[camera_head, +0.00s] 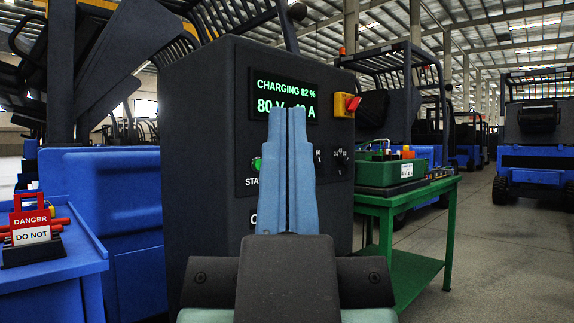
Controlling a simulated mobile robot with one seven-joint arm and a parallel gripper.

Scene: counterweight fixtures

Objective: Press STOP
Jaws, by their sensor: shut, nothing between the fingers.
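The dark charger cabinet (207,150) stands straight ahead. A green button (256,163) sits at the left of the panel above a label beginning "STA". No button labelled STOP can be read; the panel middle is hidden behind my fingers. My gripper (287,112) points up and forward in front of the panel, its blue fingers shut together and empty. I cannot tell whether it touches the panel.
A yellow box with a red switch (352,104) is at the panel's upper right, above a dark knob (341,158). A blue cart (50,276) with a red danger sign (31,219) is left. Open floor lies farther right.

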